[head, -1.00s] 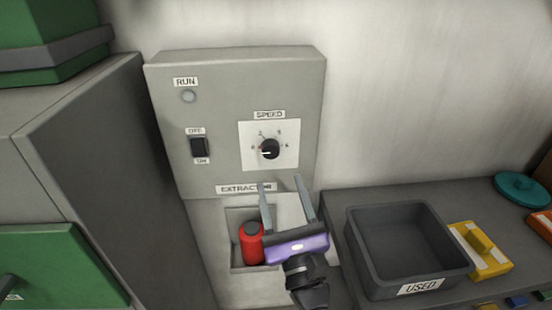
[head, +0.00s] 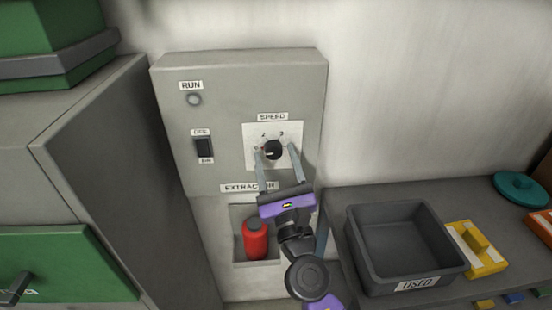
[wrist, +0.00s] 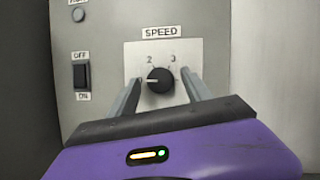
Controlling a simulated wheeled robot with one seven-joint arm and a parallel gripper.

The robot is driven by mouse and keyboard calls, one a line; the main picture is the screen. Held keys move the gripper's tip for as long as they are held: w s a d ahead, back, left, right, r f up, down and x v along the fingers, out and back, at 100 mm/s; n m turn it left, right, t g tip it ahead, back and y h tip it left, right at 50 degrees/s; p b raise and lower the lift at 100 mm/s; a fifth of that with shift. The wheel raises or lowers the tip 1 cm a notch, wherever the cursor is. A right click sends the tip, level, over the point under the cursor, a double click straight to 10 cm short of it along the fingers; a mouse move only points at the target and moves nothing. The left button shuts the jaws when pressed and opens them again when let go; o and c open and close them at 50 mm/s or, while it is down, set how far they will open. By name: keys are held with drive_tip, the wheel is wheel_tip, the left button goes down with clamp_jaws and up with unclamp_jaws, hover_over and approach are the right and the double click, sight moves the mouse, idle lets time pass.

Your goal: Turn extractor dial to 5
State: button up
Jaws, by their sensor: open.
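The black extractor dial (head: 272,150) sits on a white SPEED plate on the grey extractor box (head: 228,172). It also shows in the wrist view (wrist: 160,80), where its pale pointer mark points left. The numbers 2 and 3 show above it; the others are hidden or too small to read. My gripper (head: 277,150) is open, with one finger on each side of the dial. In the wrist view the fingers (wrist: 162,90) flank the dial with visible gaps. I cannot tell how deep they reach toward the panel.
An OFF/ON switch (head: 205,147) and a grey RUN lamp (head: 194,100) are left of the dial. A red bottle-like object (head: 255,238) stands in the recess below. A dark USED bin (head: 402,247) and a yellow block (head: 472,248) are on the bench at right.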

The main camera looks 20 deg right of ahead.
clamp_jaws()
